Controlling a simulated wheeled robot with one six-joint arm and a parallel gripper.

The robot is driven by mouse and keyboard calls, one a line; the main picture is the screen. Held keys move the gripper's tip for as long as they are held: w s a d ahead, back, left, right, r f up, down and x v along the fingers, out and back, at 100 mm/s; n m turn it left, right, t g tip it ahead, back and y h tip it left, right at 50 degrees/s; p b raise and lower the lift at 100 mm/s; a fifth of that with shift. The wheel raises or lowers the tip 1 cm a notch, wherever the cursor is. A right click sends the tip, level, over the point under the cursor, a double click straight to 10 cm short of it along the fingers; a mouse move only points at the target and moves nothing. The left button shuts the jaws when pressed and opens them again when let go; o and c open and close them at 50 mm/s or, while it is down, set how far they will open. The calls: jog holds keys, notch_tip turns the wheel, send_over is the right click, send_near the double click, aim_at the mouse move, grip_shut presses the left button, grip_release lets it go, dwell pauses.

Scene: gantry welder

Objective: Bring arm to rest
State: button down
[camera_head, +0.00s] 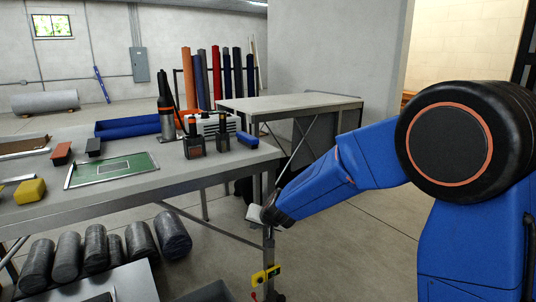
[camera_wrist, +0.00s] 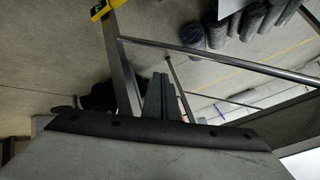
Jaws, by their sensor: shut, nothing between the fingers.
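My blue arm (camera_head: 340,165) reaches left and down from the right side of the head view, in front of the table's right end. Its far end is a dark joint with a small pale part (camera_head: 256,212) beside the table's leg. I cannot make out the fingers there. In the wrist view my gripper (camera_wrist: 161,78) shows as two grey fingers close together, shut and empty.
The near table (camera_head: 215,170) holds a green board (camera_head: 112,170), tools and a blue tray (camera_head: 125,126). Dark cylinders (camera_head: 67,258) lie below it. A yellow tag (camera_head: 265,276) is on a leg. A second table (camera_head: 290,102) stands behind; floor at centre right is clear.

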jog(key=s+d+r+n+g, duration=0.1)
jog(key=s+d+r, duration=0.5)
jog(key=s+d, duration=0.3)
jog(key=s+d+r+n+g, duration=0.1)
jog(key=s+d+r, duration=0.4)
jog(key=s+d, duration=0.35)
jog(key=s+d+f+h, duration=0.1)
jog(key=s+d+h, duration=0.1)
jog(key=s+d, duration=0.6)
jog(key=s+d+f+g+h, duration=0.1)
jog(key=s+d, duration=0.7)
jog(key=s, duration=0.8)
jog(key=shift+m+h, duration=0.4)
jog(key=shift+h, duration=0.3)
